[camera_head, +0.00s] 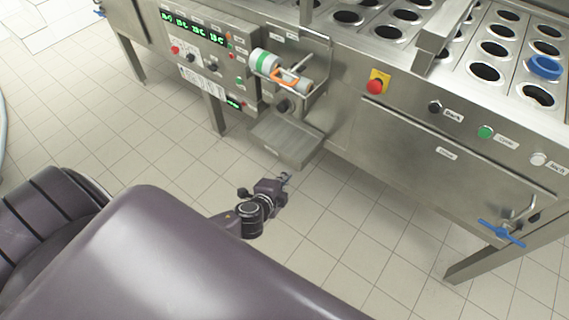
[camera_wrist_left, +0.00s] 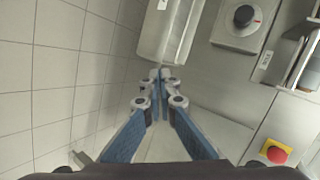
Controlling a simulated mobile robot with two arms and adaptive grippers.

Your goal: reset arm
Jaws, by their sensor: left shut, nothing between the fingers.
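My left gripper (camera_head: 284,180) is in the middle of the head view, in front of the cup filler machine and above the tiled floor. Its fingers are shut and empty. In the left wrist view the blue-padded fingers (camera_wrist_left: 158,82) meet at their tips, with nothing between them. The gripper is apart from the machine, near the metal drip tray (camera_head: 287,140), which lies just beyond it in the head view. My right gripper is not in view.
The machine's control panel (camera_head: 200,50) with green displays is at the upper left. A red emergency button (camera_head: 375,87) sits on the front right of the tray. A blue-handled valve (camera_head: 501,232) sticks out at lower right. The tiled floor (camera_head: 130,150) at left is clear.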

